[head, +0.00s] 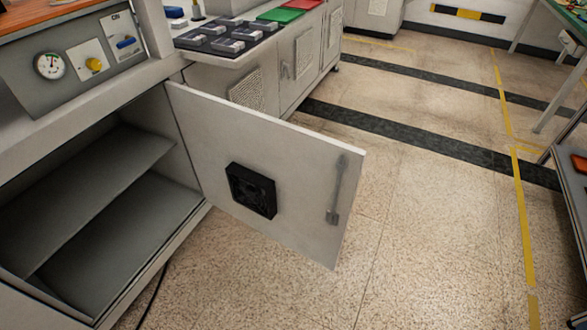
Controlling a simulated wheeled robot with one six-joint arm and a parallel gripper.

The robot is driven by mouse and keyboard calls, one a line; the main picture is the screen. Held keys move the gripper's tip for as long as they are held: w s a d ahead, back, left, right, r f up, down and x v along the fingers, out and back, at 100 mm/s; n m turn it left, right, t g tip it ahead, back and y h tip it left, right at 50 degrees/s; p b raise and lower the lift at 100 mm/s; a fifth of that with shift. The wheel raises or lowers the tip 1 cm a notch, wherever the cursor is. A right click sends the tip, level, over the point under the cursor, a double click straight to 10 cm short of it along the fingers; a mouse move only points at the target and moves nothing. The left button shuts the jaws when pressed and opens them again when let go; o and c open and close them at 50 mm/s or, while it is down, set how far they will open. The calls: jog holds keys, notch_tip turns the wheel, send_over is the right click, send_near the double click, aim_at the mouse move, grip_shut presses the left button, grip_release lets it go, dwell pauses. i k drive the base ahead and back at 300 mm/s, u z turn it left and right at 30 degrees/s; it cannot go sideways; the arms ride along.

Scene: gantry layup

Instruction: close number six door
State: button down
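A light grey cabinet door (290,205) stands wide open in the head view, hinged on the right side of its cabinet opening. It swings out over the floor. A black fan or vent (251,190) sits on its face, and a grey handle or latch bar (337,190) is near its free edge. No number shows on the door, so I cannot tell whether it is number six. The open cabinet (185,215) shows one inner shelf (90,175) and looks empty. My gripper is not in view.
A panel with a gauge (49,65), a yellow knob (94,65) and a blue switch is above the opening. More closed cabinets (300,60) stand behind. A dark cable (152,295) lies on the floor. Speckled floor (430,220) is clear right of the door; racks stand at far right.

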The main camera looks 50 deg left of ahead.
aim_at(229, 144)
jog(key=i, duration=3.15)
jog(key=u, duration=5.2)
jog(key=i, duration=0.3)
jog(key=z, duration=1.2)
